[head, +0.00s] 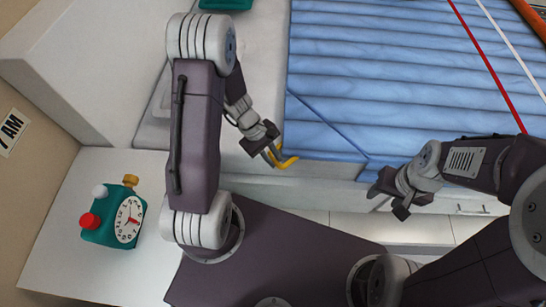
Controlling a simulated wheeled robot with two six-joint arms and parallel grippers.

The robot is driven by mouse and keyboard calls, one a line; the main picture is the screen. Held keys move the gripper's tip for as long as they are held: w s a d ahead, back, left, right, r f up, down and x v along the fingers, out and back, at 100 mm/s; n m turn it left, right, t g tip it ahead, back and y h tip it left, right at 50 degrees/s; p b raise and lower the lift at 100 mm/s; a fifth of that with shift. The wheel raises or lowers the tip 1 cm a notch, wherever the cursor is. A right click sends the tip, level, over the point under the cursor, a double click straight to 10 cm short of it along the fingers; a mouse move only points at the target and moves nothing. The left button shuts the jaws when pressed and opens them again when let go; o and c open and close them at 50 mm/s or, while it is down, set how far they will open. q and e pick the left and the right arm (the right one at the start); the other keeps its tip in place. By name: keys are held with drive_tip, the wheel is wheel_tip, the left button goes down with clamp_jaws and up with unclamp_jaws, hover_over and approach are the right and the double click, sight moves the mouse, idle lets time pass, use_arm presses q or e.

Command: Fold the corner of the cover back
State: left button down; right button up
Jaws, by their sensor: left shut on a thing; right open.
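The blue cover (400,75) lies over the bed, with ridges running across it. A diagonal line (327,124) crosses its near left corner (308,139), which looks flat. My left gripper (277,160) is at this corner, shut on a yellow curved piece (287,163) at the cover's edge. Its fingertips partly hide how the yellow piece joins the cover. My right gripper (386,203) is open and empty, just off the near edge of the bed, to the right of the corner.
A white bedside table (75,188) at the left holds a green alarm clock (112,217). A red cord (487,60) and a white cord (512,48) cross above the cover at upper right. Drawer fronts (420,229) show below the bed's near edge.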

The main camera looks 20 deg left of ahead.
idle(0.5)
use_arm(q)
drive_tip(key=r+p, duration=0.2)
drive_tip(key=p, duration=0.3)
drive_tip(key=r+g+y+p, duration=0.1)
drive_tip(key=r+p, duration=0.2)
drive_tip(key=p, duration=0.2)
drive_tip(key=r+g+p, duration=0.1)
drive_tip(key=r+p, duration=0.1)
drive_tip(key=p, duration=0.3)
drive_tip(key=shift+w+d+r+p, duration=0.15)
drive_tip(key=shift+w+d+p, duration=0.05)
drive_tip(key=shift+w+p, duration=0.15)
drive_tip(key=w+d+r+p, duration=0.1)
drive_tip(key=w+r+p, duration=0.2)
drive_tip(key=r+p, duration=0.4)
drive_tip(key=shift+w+d+n, duration=0.25)
drive_tip(key=shift+d+n, duration=0.05)
drive_tip(key=shift+d, duration=0.05)
drive_tip(key=shift+r, duration=0.1)
